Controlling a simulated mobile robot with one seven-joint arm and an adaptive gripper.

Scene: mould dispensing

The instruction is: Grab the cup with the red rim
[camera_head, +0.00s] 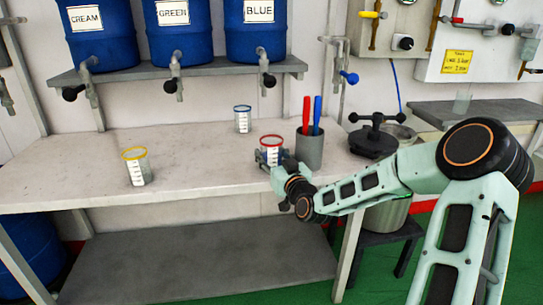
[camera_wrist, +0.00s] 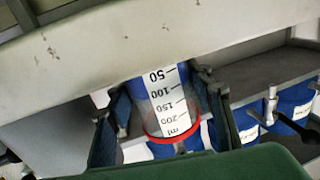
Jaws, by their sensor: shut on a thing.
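The cup with the red rim (camera_head: 271,142) is a clear measuring cup on the table, at the right part of the bench. In the wrist view the red-rimmed cup (camera_wrist: 166,105) shows its printed scale and its red rim. My gripper (camera_head: 271,158) is at the cup, with its fingers around the sides. In the wrist view my gripper (camera_wrist: 162,105) has one finger on each side of the cup and is shut on it. I cannot tell whether the cup's base is touching the table.
A yellow-rimmed cup (camera_head: 137,167) and a blue-rimmed cup (camera_head: 242,119) stand on the table (camera_head: 75,170). A grey holder (camera_head: 310,150) with a red and a blue tool stands close right of the red-rimmed cup. Blue barrels with taps sit on the shelf (camera_head: 190,76) above.

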